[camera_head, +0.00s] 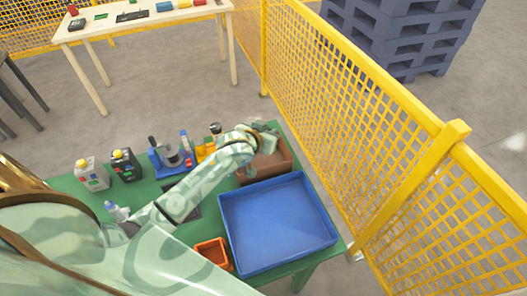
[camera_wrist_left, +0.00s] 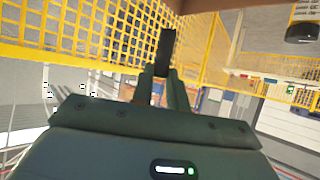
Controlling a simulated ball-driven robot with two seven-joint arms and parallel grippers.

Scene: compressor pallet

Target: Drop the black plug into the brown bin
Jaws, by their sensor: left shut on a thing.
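The brown bin (camera_head: 281,163) stands at the far right of the green table, behind the blue tray. My left arm reaches across the table, and its gripper (camera_head: 268,144) is over the bin in the head view. In the left wrist view the left gripper (camera_wrist_left: 163,82) is shut on the black plug (camera_wrist_left: 166,48), which sticks out past the fingertips. I cannot make out the plug in the head view. How high the plug is above the bin's floor is hard to tell. My right gripper is not in view.
A large empty blue tray (camera_head: 277,222) and a small orange bin (camera_head: 213,252) are in front of the brown bin. Devices, a blue vise (camera_head: 165,158) and orange items line the table's back. A yellow mesh fence (camera_head: 345,110) runs close on the right.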

